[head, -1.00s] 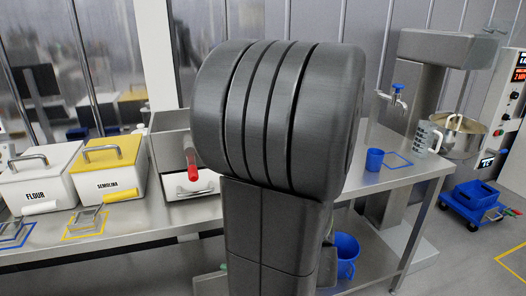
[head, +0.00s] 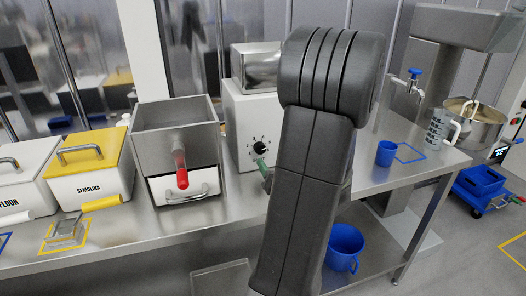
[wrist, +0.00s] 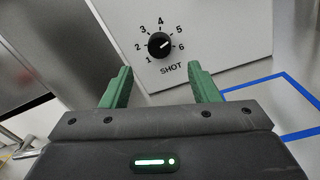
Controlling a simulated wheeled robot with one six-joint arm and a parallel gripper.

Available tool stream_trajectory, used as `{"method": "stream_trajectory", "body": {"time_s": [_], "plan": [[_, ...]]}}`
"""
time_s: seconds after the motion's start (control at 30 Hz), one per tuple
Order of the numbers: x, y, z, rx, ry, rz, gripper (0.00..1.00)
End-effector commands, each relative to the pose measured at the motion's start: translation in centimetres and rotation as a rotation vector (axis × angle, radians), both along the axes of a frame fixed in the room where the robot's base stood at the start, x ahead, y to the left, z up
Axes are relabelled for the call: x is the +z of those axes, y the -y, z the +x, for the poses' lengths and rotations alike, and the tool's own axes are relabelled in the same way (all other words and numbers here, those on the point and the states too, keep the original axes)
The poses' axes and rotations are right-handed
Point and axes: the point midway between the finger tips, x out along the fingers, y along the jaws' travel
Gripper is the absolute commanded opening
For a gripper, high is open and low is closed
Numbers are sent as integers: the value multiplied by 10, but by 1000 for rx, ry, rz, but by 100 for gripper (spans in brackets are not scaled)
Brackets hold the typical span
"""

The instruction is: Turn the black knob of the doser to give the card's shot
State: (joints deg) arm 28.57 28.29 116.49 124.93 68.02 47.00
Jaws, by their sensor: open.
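The doser (head: 246,112) is a white box with a steel top at the back of the bench. Its black knob (head: 259,147) is on the front, and in the wrist view the knob (wrist: 158,44) sits in a dial numbered 1 to 6 above the word SHOT. A pale pointer mark on the knob seems to face right, towards the 5 to 6 side. My gripper (wrist: 159,68) has its green fingers spread and empty, short of the knob and below it in that view. In the head view my gripper (head: 264,168) is partly hidden by my arm. I see no card.
A steel bin with a red handle (head: 182,178) and the semolina box (head: 92,172) stand left of the doser. A blue cup (head: 386,153) and a jug (head: 437,128) are to the right. A blue bucket (head: 344,247) is on the lower shelf.

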Motion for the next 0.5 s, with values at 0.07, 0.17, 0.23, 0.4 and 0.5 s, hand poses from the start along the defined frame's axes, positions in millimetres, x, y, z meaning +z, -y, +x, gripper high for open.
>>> {"method": "stream_trajectory", "body": {"time_s": [0.07, 0.17, 0.23, 0.4, 0.5], "plan": [[1, -7, 16, 5, 0, -1, 55], [1, -15, 35, 5, 0, -1, 55], [1, -19, 47, 4, 0, -1, 55], [0, -27, 68, 3, -1, -1, 55], [0, -29, 74, 1, 0, -1, 55]]}}
